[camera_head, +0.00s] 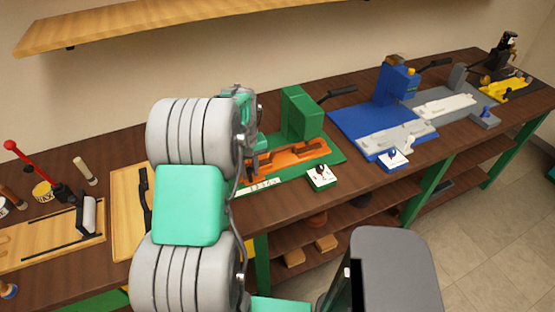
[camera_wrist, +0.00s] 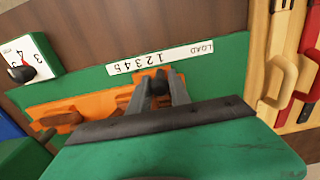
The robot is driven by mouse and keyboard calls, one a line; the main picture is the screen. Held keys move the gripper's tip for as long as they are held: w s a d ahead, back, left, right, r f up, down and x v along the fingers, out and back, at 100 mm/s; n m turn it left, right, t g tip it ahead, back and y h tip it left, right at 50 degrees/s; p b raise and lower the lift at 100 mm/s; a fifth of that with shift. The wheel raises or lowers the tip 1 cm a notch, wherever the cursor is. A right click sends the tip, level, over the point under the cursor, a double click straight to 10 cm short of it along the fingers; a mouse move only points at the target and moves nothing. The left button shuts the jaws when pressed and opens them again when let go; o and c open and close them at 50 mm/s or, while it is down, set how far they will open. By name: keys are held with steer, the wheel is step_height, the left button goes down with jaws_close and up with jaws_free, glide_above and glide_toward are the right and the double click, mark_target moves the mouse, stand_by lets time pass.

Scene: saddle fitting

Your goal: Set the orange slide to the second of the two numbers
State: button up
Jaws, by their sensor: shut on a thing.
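The orange slide (camera_head: 300,152) lies on the green base plate (camera_head: 328,155), partly hidden by my arm in the head view. In the wrist view the slide (camera_wrist: 70,112) has raised orange parts along it. My gripper (camera_wrist: 160,82) is shut on the slide's dark knob (camera_wrist: 158,88), with one finger on each side of it. A white number strip (camera_wrist: 160,57), upside down in this view, reads LOAD and 1 to 5. The gripped end lies beside the low digits; the exact mark is unclear. A white card (camera_wrist: 32,60) shows a 3 and a 4, partly covered by a black knob with a red part.
A green block (camera_head: 302,115) with a black lever stands behind the slide. A blue station (camera_head: 385,110) and a grey one (camera_head: 450,100) stand to the right. Wooden boards with handles (camera_wrist: 283,75) lie beside the plate. Bare brown bench lies in front of the strip.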

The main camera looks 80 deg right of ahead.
mark_target(263, 177)
steer(key=shift+s+d, duration=0.15)
steer(key=shift+s, duration=0.1)
steer(key=shift+s+d, duration=0.45)
steer(key=shift+s, duration=0.3)
steer(key=shift+s+d, duration=0.4)
steer(key=shift+s, duration=0.3)
steer(key=shift+o, duration=0.9)
steer(key=shift+s+d, duration=0.15)
steer(key=shift+s, duration=0.1)
steer(key=shift+o, duration=0.3)
steer(key=o, duration=0.6)
steer(key=shift+s, duration=0.1)
steer(key=shift+o, duration=0.2)
steer(key=shift+d, duration=0.1)
